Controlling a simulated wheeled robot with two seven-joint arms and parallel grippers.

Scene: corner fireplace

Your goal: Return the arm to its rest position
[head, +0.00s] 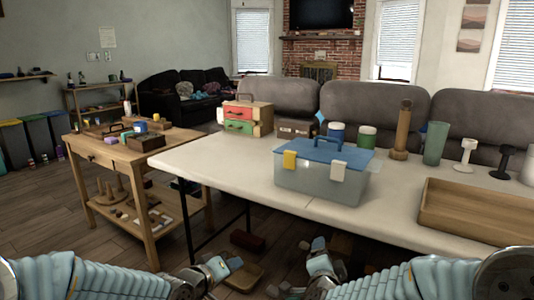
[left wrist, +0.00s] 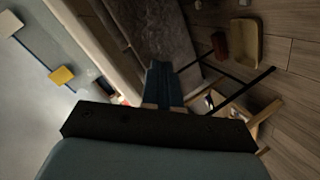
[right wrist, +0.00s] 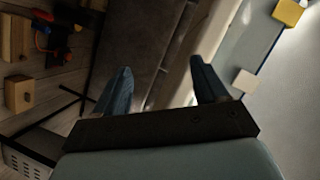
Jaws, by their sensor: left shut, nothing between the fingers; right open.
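My two pale blue arms come in low at the bottom corners of the head view, below the front edge of the white table. My left gripper (head: 222,268) is over the floor in front of the table. In the left wrist view its dark blue fingers (left wrist: 161,85) are together with nothing between them. My right gripper (head: 318,260) is to the right of it, also low in front of the table. In the right wrist view its fingers (right wrist: 165,85) are apart and the gap is empty.
The white table (head: 220,160) carries a closed toolbox with a blue lid (head: 320,185), a wooden tray (head: 480,210) and a drawer box (head: 247,118). A wooden cart (head: 90,150) stands at the left. A tan tray (head: 244,277) and dark red block (head: 247,241) lie on the floor.

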